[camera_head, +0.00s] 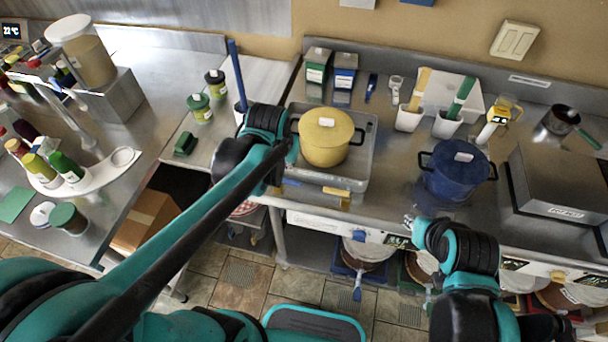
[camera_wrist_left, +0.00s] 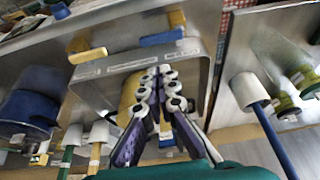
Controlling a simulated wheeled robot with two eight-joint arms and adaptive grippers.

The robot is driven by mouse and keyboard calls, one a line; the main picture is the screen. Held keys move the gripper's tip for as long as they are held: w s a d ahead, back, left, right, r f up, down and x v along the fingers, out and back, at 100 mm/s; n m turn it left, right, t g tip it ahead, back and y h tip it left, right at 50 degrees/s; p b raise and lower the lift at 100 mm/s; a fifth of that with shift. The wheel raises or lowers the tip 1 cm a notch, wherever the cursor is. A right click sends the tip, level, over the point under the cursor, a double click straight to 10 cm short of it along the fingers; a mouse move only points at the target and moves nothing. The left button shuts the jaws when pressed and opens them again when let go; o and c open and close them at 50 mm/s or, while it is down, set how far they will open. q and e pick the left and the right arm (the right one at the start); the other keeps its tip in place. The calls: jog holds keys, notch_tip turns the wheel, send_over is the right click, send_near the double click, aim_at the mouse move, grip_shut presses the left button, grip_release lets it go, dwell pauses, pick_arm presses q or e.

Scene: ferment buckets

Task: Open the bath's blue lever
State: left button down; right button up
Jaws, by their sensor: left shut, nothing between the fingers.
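The bath (camera_head: 367,150) is a grey metal tray holding a lidded yellow pot (camera_head: 326,138). Its blue lever (camera_head: 292,183) is at the left of its front edge, and a yellow lever (camera_head: 337,191) is to the right. In the left wrist view, the blue lever (camera_wrist_left: 160,37) lies just beyond my left gripper (camera_wrist_left: 165,72), apart from it. The yellow lever (camera_wrist_left: 88,55) is off to the left there. My left gripper is shut and empty above the bath; its fingers are mostly hidden in the head view. My right wrist (camera_head: 455,245) is at the front right; its fingers are unclear.
A blue pot (camera_head: 456,172) stands right of the bath. White holders (camera_head: 409,118) with handled tools stand behind it. Green and blue boxes (camera_head: 317,68) stand at the back. A blue-handled tool (camera_head: 237,75) rises left of my left wrist. A grey box (camera_head: 558,178) is far right.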

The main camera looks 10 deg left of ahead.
aim_at(288, 182)
pick_arm(q)
jog(key=shift+w+d, duration=0.2)
jog(key=shift+d, duration=0.25)
jog(key=shift+f, duration=0.1)
jog(key=b+x, duration=0.3)
jog(key=x, duration=0.7)
jog(key=shift+s+a, duration=0.1)
